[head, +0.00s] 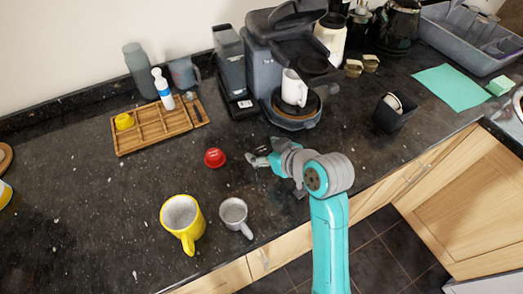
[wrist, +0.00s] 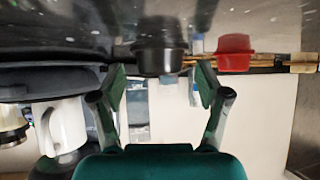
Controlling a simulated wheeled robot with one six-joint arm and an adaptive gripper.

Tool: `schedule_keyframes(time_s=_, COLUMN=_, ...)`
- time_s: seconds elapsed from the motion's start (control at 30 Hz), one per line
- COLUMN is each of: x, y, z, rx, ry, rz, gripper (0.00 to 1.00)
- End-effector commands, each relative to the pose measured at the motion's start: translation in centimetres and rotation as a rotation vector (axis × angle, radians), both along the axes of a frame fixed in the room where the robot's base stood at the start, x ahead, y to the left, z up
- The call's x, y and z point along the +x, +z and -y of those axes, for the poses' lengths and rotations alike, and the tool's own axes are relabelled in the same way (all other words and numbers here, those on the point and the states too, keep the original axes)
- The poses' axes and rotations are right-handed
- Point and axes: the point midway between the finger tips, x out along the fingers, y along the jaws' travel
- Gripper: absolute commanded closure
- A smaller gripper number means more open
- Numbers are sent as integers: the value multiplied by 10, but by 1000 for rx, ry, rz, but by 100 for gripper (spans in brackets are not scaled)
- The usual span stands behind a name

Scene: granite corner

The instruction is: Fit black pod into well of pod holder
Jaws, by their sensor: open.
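The black pod (wrist: 158,45) sits on the dark counter in the upside-down wrist view, between and just beyond my fingertips. In the head view it is hard to make out against the dark stone and my gripper. My gripper (head: 258,157) is low over the counter, open, with its fingers (wrist: 160,86) apart and nothing visibly held. A wooden tray with compartments (head: 150,134), which looks like the pod holder, lies at the back left. A yellow pod (head: 124,121) sits in its left part, and a blue-and-white bottle (head: 162,90) stands at its back.
A red pod (head: 214,157) stands left of my gripper. A yellow mug (head: 183,221) and a grey mug (head: 234,214) stand in front. The coffee machine (head: 262,55) with a white mug (head: 293,88) stands behind. A black container (head: 392,113) is at right.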

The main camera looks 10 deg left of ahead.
Motion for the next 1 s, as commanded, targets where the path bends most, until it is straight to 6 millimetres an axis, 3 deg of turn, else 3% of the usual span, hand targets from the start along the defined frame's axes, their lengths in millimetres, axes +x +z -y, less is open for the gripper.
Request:
schedule_keyframes(time_s=0.27, x=2, y=-1, z=-2, rx=0, ry=0, rz=0, gripper=25)
schedule_keyframes(time_s=0.47, x=2, y=-1, z=-2, rx=0, ry=0, rz=0, gripper=75)
schedule_keyframes(time_s=0.83, x=2, y=1, z=-2, rx=1, ry=0, rz=1, gripper=75)
schedule_keyframes(time_s=1.0, x=2, y=22, z=-2, rx=1, ry=1, rz=6, gripper=75)
